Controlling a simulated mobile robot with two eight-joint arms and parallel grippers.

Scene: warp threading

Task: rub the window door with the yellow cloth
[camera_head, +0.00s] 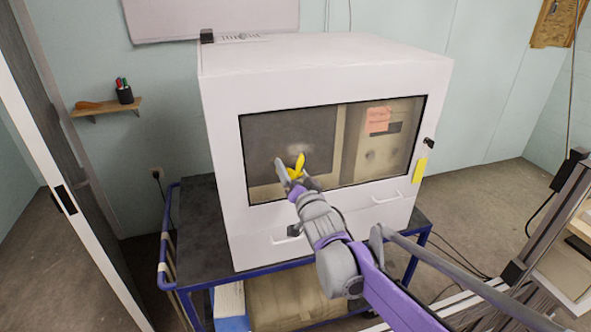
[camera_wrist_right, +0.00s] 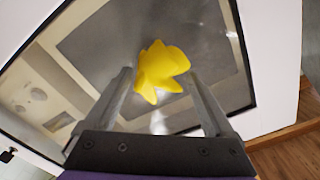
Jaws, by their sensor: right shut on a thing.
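The yellow cloth (camera_head: 297,167) is bunched up in my right gripper (camera_head: 297,180), in front of the window door (camera_head: 335,143) of the white cabinet. The gripper is shut on the cloth. In the right wrist view the cloth (camera_wrist_right: 160,72) shows between the two fingers (camera_wrist_right: 163,88), with the window glass (camera_wrist_right: 90,50) behind it. I cannot tell whether the cloth touches the glass. Pale smudges show on the glass near the cloth. My left gripper is not in view.
The white cabinet (camera_head: 320,55) stands on a dark-topped cart (camera_head: 197,225) with a blue frame. A yellow tag (camera_head: 420,169) hangs at the door's right edge. A small wall shelf (camera_head: 105,107) with a pen cup is at the left. A door frame stands at the far left.

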